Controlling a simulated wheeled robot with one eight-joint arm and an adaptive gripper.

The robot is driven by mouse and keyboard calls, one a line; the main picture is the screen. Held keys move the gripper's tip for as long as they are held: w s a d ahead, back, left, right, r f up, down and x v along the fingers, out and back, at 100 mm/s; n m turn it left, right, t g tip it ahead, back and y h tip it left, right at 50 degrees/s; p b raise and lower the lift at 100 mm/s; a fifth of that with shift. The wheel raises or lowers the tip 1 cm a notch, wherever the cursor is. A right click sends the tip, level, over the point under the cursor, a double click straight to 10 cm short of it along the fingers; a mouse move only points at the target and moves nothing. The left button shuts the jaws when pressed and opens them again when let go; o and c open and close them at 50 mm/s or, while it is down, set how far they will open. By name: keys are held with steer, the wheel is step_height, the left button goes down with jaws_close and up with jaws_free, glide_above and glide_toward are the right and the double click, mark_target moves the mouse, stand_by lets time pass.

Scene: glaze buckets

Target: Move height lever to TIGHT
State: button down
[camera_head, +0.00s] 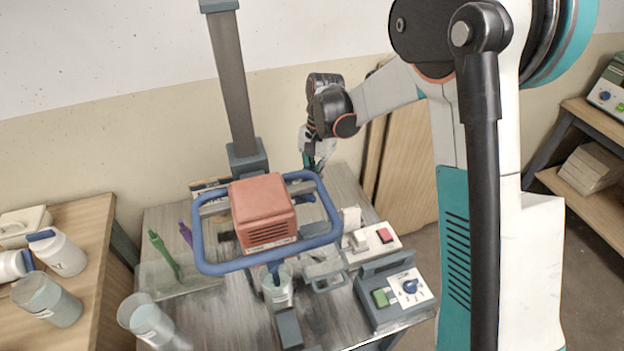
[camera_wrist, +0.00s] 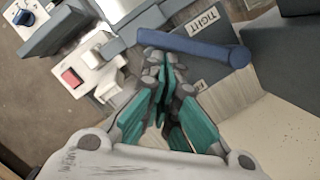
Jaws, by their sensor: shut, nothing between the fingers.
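The height lever (camera_wrist: 195,46) is a blue bar in the upper middle of the wrist view. A label reading TIGHT (camera_wrist: 203,22) sits above it, and a second label, too small to read, sits below it. In the head view I cannot make the lever out. My gripper (camera_wrist: 160,68) has teal fingers with grey tips and is shut and empty. Its tips are at the left part of the lever; I cannot tell whether they touch it. In the head view my gripper (camera_head: 315,168) is behind the blue ring frame, right of the column.
The mixer's red motor (camera_head: 263,212) sits inside the blue ring frame (camera_head: 222,266), in front of the grey column (camera_head: 233,90). A switch box with a red button (camera_head: 385,235) and a control box with a blue knob (camera_head: 410,287) stand right. Jars (camera_head: 62,252) stand left.

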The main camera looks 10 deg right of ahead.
steer(key=shift+r, duration=0.1)
steer(key=v, duration=1.2)
steer(key=s+d+r+n+t+b, duration=0.1)
steer(key=s+d+r+n+t, duration=0.15)
steer(key=s, duration=0.35)
steer(key=s+d+r+n+t+b, duration=0.1)
steer(key=s+d+r+t, duration=0.15)
steer(key=s, duration=0.35)
steer(key=s+d+f+n+t+b, duration=0.1)
steer(key=s+d+f+t, duration=0.1)
steer(key=s, duration=0.4)
steer(key=s+d+f+n+t+h+b, duration=0.1)
steer(key=s+d+f+n+t, duration=0.1)
steer(key=s, duration=0.5)
steer(key=shift+s+d+f+h+b, duration=0.25)
steer(key=shift+d+f+b, duration=0.2)
steer(key=shift+d, duration=0.4)
steer(key=shift+w+n, duration=0.1)
steer(key=shift+n, duration=0.15)
